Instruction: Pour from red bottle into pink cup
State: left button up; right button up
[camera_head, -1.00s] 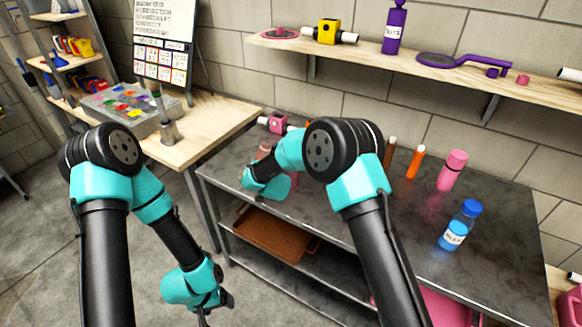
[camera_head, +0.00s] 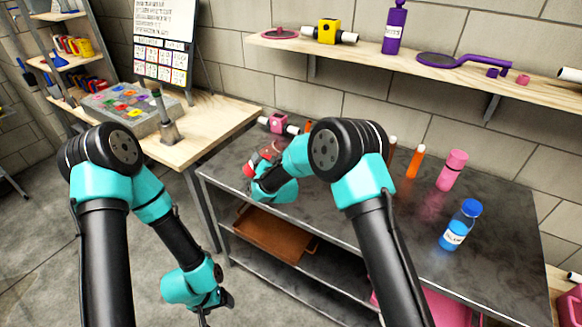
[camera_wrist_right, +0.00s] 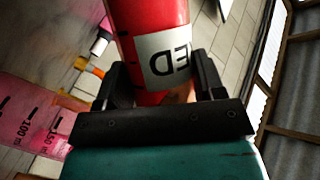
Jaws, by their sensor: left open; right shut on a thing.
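The red bottle (camera_wrist_right: 150,25), with a white label reading RED, is between the fingers of my right gripper (camera_wrist_right: 160,85), which is shut on it. In the head view the bottle (camera_head: 264,155) shows as a small red shape, tilted, above the left end of the grey table. A see-through pink cup (camera_wrist_right: 35,110) with ml marks stands close, at the left of the right wrist view. My left gripper (camera_head: 216,306) is open and empty, low over the floor.
A shelf (camera_head: 455,72) runs above.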

jog(key=shift+r+m, duration=0.15)
jog(key=shift+m, duration=0.15)
jog(key=shift+a+f+m+t+y, duration=0.15)
jog(key=shift+f+m, duration=0.05)
jog(key=shift+f, duration=0.35)
jog(key=shift+a+f+m+t+y, duration=0.1)
jog(key=shift+f+m+t+y, duration=0.1)
jog(key=shift+f, duration=0.3)
jog(key=shift+a+f+m, duration=0.15)
jog(key=shift+f+m, duration=0.15)
jog(key=shift+f, duration=0.5)
jog(key=shift+a+r+m+t, duration=0.3)
jog(key=shift+r+m+t, duration=0.05)
jog(key=shift+r+m, duration=0.35)
dwell(1.2)
jog(key=shift+a+f+m+t+y, duration=0.15)
jog(key=shift+m+t+y, duration=0.25)
jog(key=shift+m, duration=0.4)
dwell(1.6)
jog(key=shift+d+r+m+t, duration=0.2)
jog(key=shift+r+m+t, duration=0.1)
jog(key=shift+r+m, duration=0.3)
dwell(1.0)
